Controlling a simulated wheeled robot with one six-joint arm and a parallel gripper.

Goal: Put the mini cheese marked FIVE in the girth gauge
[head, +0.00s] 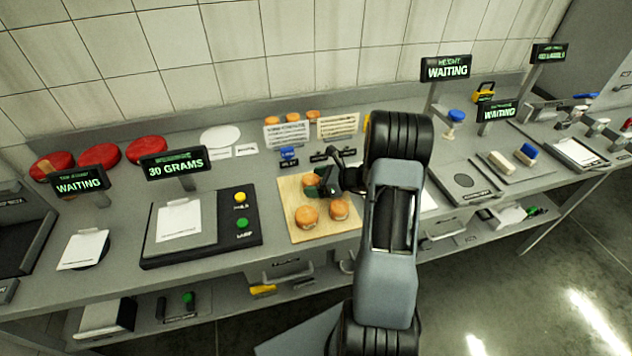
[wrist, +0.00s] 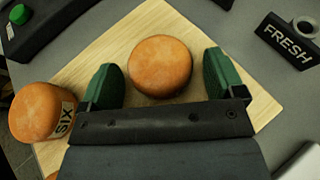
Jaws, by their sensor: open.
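In the wrist view, an orange mini cheese (wrist: 160,67) stands on the wooden board (wrist: 95,62) between the green fingers of my gripper (wrist: 160,72), with a gap on each side. No marking shows on it. A cheese marked SIX (wrist: 32,110) stands left of the fingers. In the head view, my open gripper (head: 325,182) is over the board (head: 288,198), partly hiding the cheeses there. Two cheeses (head: 307,217) (head: 338,210) show at the board's front; their labels are too small to read. I cannot tell for certain which station is the girth gauge.
A 30 GRAMS scale (head: 160,250) stands left of the board. Red wheels (head: 100,157) lie at the back left. A FRESH sign (wrist: 288,40) stands beside the board.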

